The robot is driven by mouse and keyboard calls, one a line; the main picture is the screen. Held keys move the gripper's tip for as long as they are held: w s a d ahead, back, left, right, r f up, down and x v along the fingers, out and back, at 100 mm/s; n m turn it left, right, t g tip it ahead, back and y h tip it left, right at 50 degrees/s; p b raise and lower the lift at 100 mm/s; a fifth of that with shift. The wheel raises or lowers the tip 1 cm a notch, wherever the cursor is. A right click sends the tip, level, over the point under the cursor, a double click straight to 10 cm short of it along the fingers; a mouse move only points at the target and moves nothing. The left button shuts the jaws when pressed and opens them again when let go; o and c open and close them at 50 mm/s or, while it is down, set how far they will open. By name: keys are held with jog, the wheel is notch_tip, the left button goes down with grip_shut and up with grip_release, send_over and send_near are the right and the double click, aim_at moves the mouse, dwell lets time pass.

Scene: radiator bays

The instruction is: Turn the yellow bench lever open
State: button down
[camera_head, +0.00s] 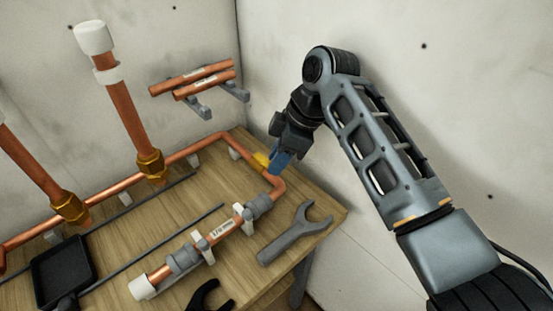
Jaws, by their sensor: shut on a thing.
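The yellow bench lever (261,160) sits on the copper pipe near the back right corner of the wooden bench. Only part of it shows. My gripper (276,164) reaches down from the right, with its blue fingers at the lever's right end. It is shut on the lever. The fingers and wrist hide the held end and the valve body under it.
A grey wrench (293,235) lies at the bench's right edge. A capped pipe section (215,235) in clips lies in front of the lever. A black tray (63,272) is at left. Two copper pipes (192,79) rest on wall brackets. Vertical copper pipes (125,110) rise at left.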

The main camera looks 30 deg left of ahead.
dwell(0.4)
jog(key=c, duration=0.9)
grip_release()
